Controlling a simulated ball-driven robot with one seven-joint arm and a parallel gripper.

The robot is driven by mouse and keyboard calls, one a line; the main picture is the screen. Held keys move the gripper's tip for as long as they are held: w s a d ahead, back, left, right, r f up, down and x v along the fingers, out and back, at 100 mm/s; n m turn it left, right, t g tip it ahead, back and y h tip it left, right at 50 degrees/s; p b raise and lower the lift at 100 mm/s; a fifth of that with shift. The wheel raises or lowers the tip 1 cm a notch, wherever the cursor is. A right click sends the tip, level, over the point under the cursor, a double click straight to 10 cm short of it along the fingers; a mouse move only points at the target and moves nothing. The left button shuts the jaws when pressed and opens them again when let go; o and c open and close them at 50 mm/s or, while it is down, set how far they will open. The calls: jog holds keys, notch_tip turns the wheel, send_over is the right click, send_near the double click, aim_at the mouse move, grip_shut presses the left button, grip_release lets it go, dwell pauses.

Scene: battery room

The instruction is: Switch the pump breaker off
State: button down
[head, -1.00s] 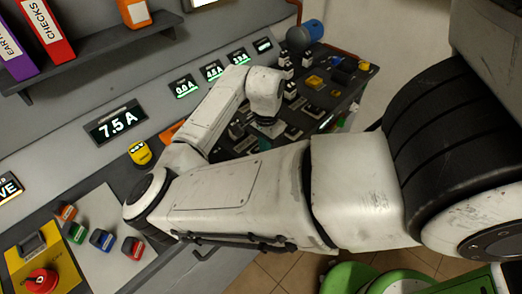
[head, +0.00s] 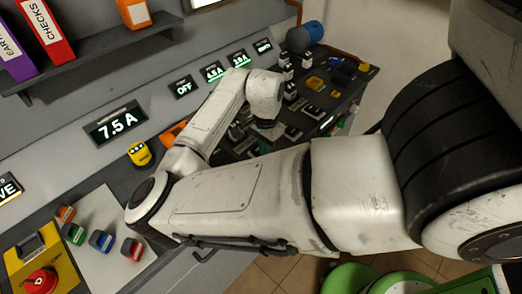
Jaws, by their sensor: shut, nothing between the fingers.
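The dark breaker desk (head: 345,84) runs along the wall and carries several black-and-white switches (head: 313,112). Their labels are too small to read, so I cannot tell which one is the pump breaker. My gripper (head: 268,129) points down over the middle of the desk, below my white wrist. It is shut and empty; its fingertips and whatever lies right under them are mostly hidden. Above the desk, the leftmost small display (head: 184,87) reads OFF. The green display (head: 213,72) beside it and a further one (head: 239,58) show amp readings.
A large display (head: 116,122) reads 7.5 A. A yellow block (head: 139,154) stands below it. At the lower left are a yellow box with a red knob (head: 40,282) and coloured padlock-like items (head: 101,240). My forearm covers the desk's near part.

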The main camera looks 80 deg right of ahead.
notch_tip(320, 180, up, 7)
jog(key=p, duration=0.5)
jog(key=shift+f, duration=0.2)
dwell(0.5)
